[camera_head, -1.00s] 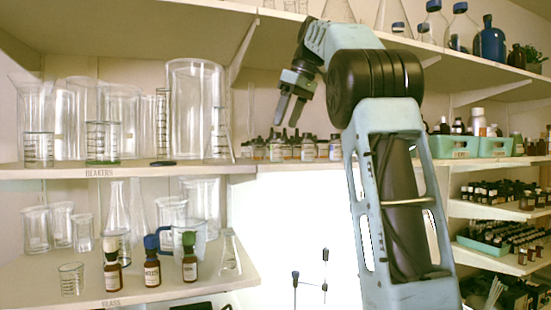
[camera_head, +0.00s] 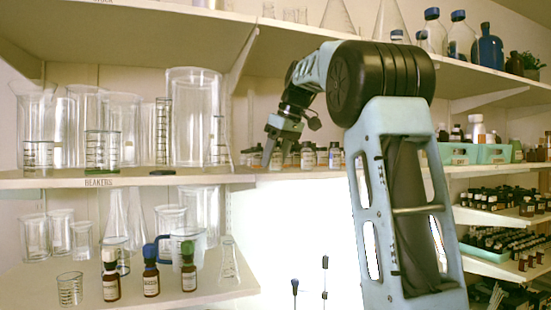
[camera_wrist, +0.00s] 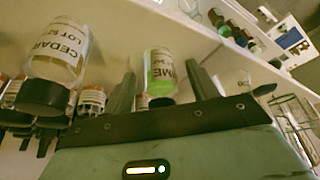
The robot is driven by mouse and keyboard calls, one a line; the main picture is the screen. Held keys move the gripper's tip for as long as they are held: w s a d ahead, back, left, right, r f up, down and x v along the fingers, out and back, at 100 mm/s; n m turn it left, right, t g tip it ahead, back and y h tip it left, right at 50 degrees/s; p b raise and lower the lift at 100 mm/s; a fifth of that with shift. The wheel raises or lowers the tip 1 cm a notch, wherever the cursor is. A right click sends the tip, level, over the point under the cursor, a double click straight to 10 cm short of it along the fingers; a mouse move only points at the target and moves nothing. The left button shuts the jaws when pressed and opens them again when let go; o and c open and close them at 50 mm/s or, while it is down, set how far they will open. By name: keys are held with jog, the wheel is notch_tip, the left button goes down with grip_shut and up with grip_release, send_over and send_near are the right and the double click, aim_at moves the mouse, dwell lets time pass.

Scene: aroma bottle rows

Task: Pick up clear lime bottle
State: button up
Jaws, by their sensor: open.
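The clear lime bottle (camera_wrist: 159,72), a small clear bottle with green contents, a dark cap and a label partly reading "ME", shows upside down in the wrist view. My gripper (camera_wrist: 161,78) is open, with one finger on each side of the bottle in that picture; I cannot tell whether either touches it. In the head view my gripper (camera_head: 278,160) is at the row of small bottles on the middle shelf, and I cannot pick out the lime bottle there.
A clear bottle labelled "CEDAR" (camera_wrist: 58,55) is left of the fingers in the wrist view, with smaller labelled bottles (camera_wrist: 91,101) beside it. Glass beakers (camera_head: 194,115) stand left on the same shelf (camera_head: 215,176). Another shelf is overhead (camera_head: 300,38).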

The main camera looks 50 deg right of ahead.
jog(key=shift+c, duration=0.4)
jog(key=c, duration=1)
jog(key=shift+r, duration=0.15)
jog(key=shift+r+b, duration=0.3)
jog(key=shift+r, duration=1.05)
jog(key=shift+s+d+r+b, duration=0.1)
jog(key=shift+s+r+b, duration=0.1)
jog(key=shift+s+b, duration=0.1)
jog(key=s+d+b, duration=0.2)
jog(key=s+b, duration=0.3)
jog(key=s, duration=1.2)
jog(key=shift+s, duration=0.15)
jog(key=shift+r, duration=0.1)
